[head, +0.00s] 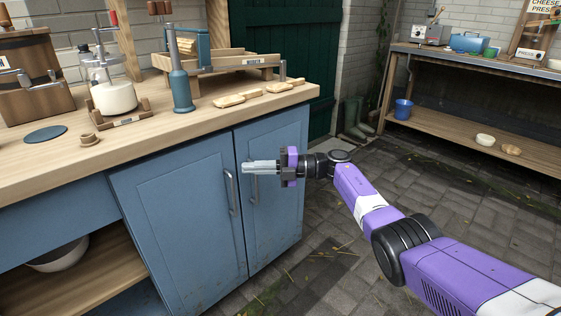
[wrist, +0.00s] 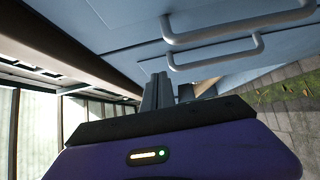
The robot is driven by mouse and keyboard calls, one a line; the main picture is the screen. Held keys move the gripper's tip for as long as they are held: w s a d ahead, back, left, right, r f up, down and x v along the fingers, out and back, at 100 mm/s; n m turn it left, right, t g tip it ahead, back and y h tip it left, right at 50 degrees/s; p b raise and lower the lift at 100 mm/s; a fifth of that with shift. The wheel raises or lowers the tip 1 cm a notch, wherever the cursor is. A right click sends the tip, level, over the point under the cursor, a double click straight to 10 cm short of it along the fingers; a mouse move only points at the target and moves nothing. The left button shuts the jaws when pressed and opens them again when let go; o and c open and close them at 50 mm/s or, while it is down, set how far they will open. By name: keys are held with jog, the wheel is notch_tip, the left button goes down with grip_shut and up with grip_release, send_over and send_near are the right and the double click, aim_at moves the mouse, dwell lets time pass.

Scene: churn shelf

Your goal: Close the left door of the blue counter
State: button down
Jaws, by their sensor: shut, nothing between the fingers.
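The blue counter (head: 50,225) stands at the left in the head view. Its left door (head: 185,215) looks nearly flush with the front; I cannot tell whether a small gap remains. Its handle (head: 231,192) is a grey upright bar near the right edge. The right door (head: 275,190) looks shut, with its own handle (head: 251,183). My gripper (head: 245,167) is shut and empty, its fingertips in front of the doors' meeting edges near the handles. In the wrist view the fingers (wrist: 168,92) point towards the blue doors; contact cannot be told.
A wooden countertop (head: 60,170) carries a blue bottle-like tool (head: 180,90), a jar (head: 113,95) and other items. An open shelf with a white bowl (head: 58,257) lies left of the doors. A second bench (head: 480,65) stands at the back right.

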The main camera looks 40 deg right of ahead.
jog(key=s+d+b, duration=0.2)
jog(key=d+b, duration=0.2)
jog(key=d, duration=0.3)
jog(key=shift+d, duration=0.25)
